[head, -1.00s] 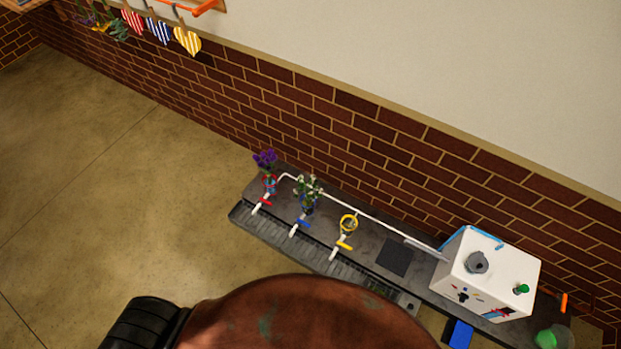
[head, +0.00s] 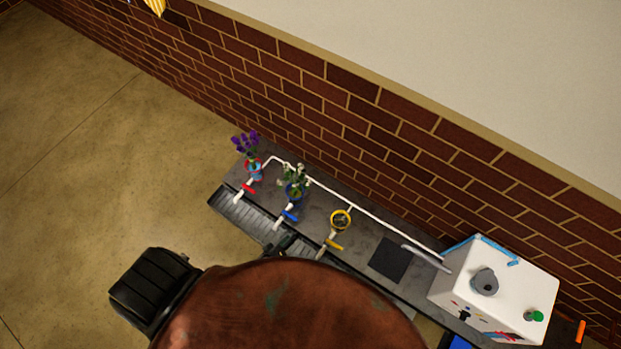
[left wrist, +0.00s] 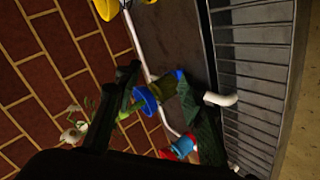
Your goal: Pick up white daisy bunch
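The white daisy bunch (head: 296,175) stands in a blue-rimmed holder (head: 294,193) on the dark bench. In the left wrist view its white flowers (left wrist: 72,134) are at the left and the blue rim (left wrist: 145,100) is near the middle. My left gripper (head: 283,244) shows only as a dark tip past my rounded brown-red part, in front of the blue valve. In the left wrist view the left gripper's dark fingers (left wrist: 160,85) are apart, one on each side of the blue rim, with one partly covering the stems. I see no grip on the bunch.
A purple bunch (head: 246,143) in a red-rimmed holder stands left of the daisies. A yellow-rimmed holder (head: 341,219) stands right. A white pipe (head: 385,231) runs behind to a white box (head: 505,291). A brick wall (head: 440,170) backs the bench; a grate (head: 242,222) edges its front.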

